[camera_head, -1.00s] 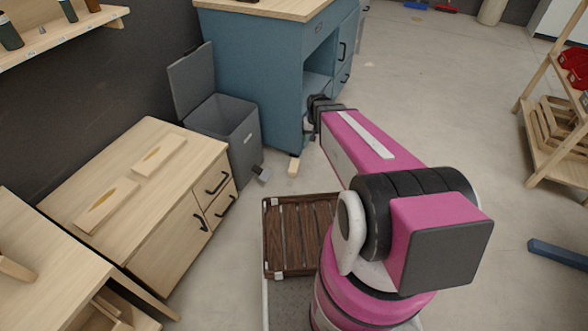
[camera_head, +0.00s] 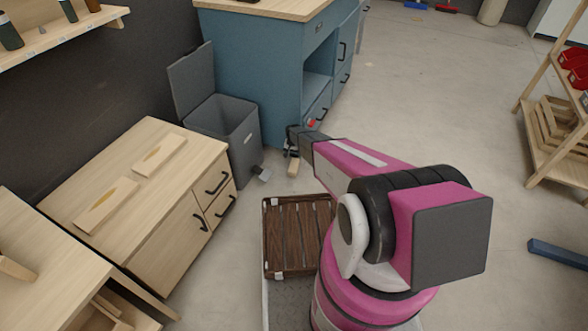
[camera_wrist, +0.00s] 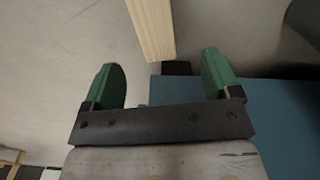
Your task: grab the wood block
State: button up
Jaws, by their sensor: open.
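The wood block (camera_head: 293,167) is a small, pale piece low beside the front corner of the blue cabinet. My gripper (camera_head: 291,149) is just above it in the head view, partly covering its upper end. In the wrist view, the wood block (camera_wrist: 152,27) is a long pale bar running off the top edge, with its near end close to the gap between my fingers. My gripper (camera_wrist: 161,62) is open there, with its two green fingers apart and nothing held between them.
The blue cabinet (camera_head: 245,60) stands right behind the block; its blue surface (camera_wrist: 285,120) fills the lower right of the wrist view. A grey bin (camera_head: 228,125) with a raised lid is to the left. A wooden cabinet (camera_head: 150,235) carries two flat wood pieces.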

aim_at(294, 165)
notch_tip(294, 165, down, 4)
jog(key=shift+r, duration=0.1)
jog(key=shift+s+d+f, duration=0.1)
jog(key=shift+s+f, duration=0.05)
jog(key=shift+f, duration=0.8)
jog(key=shift+s+d+f, duration=0.1)
jog(key=shift+f, duration=0.8)
jog(key=shift+s+d+f, duration=0.1)
jog(key=shift+s+f, duration=0.05)
jog(key=shift+f, duration=0.8)
jog(key=c, duration=1.1)
